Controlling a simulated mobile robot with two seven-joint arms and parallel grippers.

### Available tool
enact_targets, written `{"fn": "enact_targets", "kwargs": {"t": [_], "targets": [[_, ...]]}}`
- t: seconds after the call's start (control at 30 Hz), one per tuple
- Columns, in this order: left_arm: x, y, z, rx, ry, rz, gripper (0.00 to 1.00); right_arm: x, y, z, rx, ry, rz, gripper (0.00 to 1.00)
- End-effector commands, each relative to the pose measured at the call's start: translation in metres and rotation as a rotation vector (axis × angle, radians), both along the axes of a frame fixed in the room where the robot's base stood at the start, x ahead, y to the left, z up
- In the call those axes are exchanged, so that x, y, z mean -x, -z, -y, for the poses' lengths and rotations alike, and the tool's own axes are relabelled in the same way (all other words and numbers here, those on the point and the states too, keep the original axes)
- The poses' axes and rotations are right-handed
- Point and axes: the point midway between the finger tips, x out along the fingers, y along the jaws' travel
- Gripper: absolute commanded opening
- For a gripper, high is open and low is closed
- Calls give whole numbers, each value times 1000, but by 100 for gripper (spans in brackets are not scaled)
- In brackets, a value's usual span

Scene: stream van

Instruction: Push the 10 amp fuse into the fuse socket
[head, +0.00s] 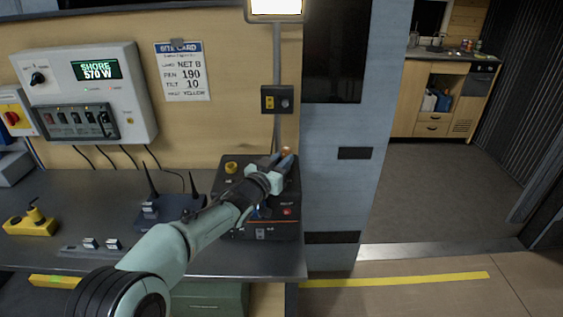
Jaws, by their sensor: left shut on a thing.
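My left gripper (284,160) reaches in from the bottom left over the black box (225,191) on the bench, with its fingertips above the box's back right part. It is shut on a small orange-red thing (287,149), taken to be the 10 amp fuse, which shows only as a small bit at the fingertips. I cannot pick out the fuse socket; my forearm and hand cover the middle of the box. Whether the fuse touches the box cannot be told. My right gripper is not in view.
The box has a yellow knob (231,167) and a red switch (287,211). A dark router with antennas (178,207) stands to its left. A grey control panel (85,90) and a black wall switch box (277,99) hang behind. The floor at right (430,190) is clear.

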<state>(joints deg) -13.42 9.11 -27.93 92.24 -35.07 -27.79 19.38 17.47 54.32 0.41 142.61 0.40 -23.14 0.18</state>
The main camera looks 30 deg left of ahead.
Motion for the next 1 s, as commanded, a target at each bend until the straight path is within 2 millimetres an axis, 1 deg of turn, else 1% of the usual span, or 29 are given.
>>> {"fn": "enact_targets", "kwargs": {"t": [0.03,0.57,1.0], "targets": [[0,2,0,0,0,1,0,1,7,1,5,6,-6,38],[0,2,1,0,0,1,0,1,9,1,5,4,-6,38],[0,11,1,0,-1,0,0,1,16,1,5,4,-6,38]]}}
